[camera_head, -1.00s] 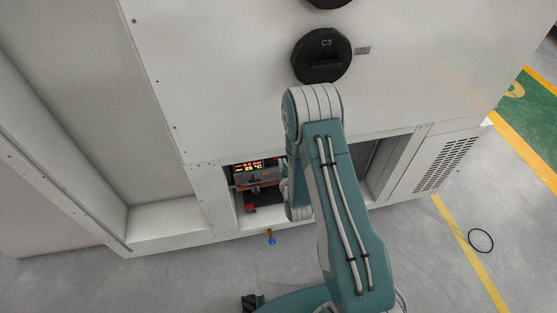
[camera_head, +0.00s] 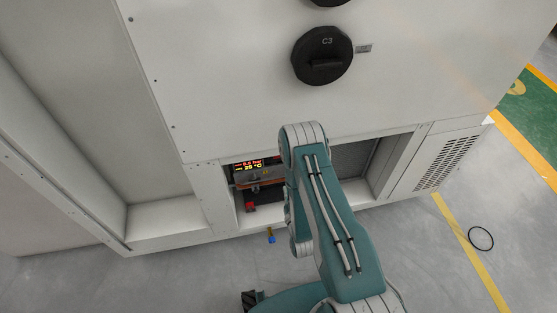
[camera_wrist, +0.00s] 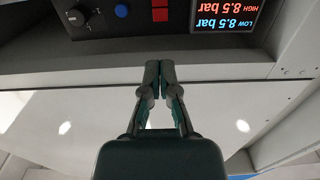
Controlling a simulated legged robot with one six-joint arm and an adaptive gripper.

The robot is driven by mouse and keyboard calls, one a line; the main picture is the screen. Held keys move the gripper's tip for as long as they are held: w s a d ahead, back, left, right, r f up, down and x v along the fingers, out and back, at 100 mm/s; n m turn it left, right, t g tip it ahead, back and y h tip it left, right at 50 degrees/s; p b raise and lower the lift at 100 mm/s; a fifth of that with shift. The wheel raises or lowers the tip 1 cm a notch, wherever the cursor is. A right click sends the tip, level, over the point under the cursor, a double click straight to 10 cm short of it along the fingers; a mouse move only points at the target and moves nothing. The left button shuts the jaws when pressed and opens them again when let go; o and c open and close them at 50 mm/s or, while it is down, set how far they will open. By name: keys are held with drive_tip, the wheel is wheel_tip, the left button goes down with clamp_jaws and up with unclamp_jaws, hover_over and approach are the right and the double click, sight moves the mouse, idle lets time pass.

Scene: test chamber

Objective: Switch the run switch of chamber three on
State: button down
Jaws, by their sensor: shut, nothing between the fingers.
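A black round part marked C3 (camera_head: 322,58) with a raised bar sits on the white cabinet front in the head view. In the wrist view, a dark control panel (camera_wrist: 130,44) shows upside down, with a black rotary knob (camera_wrist: 76,16), a blue button (camera_wrist: 121,10) and red square buttons (camera_wrist: 160,14). I cannot tell which control is the run switch of chamber three. My gripper (camera_wrist: 159,66) is shut and empty, its fingertips in front of the panel's edge and apart from the knob in the picture. In the head view my arm hides it.
A lit pressure display (camera_wrist: 231,15) is on the panel at right. In the head view, a low recess in the cabinet holds another lit display (camera_head: 249,164) and a red part (camera_head: 250,207). A black ring (camera_head: 481,239) lies on the open floor at right.

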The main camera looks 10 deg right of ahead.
drive_tip(key=w, duration=1.3)
drive_tip(key=shift+w, duration=0.4)
